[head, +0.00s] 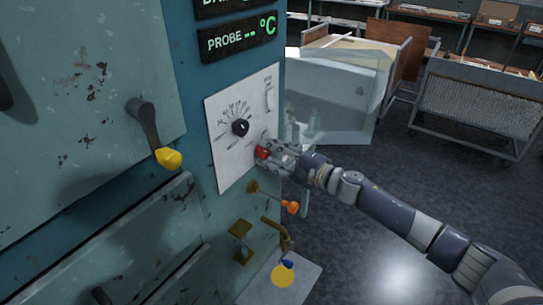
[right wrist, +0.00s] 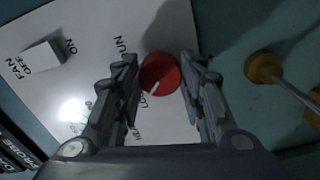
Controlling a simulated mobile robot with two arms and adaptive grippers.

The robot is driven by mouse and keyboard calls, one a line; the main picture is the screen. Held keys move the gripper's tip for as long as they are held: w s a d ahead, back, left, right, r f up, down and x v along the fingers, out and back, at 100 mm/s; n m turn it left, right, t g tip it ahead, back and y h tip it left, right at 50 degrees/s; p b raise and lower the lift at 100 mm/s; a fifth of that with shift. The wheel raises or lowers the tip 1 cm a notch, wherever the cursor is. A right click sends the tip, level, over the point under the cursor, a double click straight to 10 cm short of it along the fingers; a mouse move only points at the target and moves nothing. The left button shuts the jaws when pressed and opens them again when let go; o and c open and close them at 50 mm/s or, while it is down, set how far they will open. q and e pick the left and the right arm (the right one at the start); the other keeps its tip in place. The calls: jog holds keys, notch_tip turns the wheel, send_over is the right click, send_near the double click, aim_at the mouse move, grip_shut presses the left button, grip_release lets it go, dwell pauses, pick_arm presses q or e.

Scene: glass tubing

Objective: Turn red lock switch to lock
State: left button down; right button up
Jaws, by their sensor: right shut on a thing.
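The red lock switch (head: 262,152) is a round knob low on the white control panel (head: 226,170) of the teal machine. In the right wrist view the red switch (right wrist: 160,75) shows a white pointer line slanting to the lower left, towards a partly hidden label starting "LO". The "RUN" label is at its upper left. My right gripper (head: 272,153) is at the panel, its fingers on either side of the red switch and shut on it; the fingers also show in the right wrist view (right wrist: 161,92). My left gripper is not in view.
A black dial (head: 240,127) is above the switch. A white fan rocker (right wrist: 42,55) is on the same panel. An orange-tipped lever (head: 291,207) and brass valve (head: 277,232) are below. A yellow-knobbed handle (head: 168,158) juts out at left. Open floor lies right.

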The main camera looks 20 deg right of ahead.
dwell(0.5)
jog(key=o, duration=1.1)
jog(key=v, duration=1.2)
jog(key=shift+f, duration=0.1)
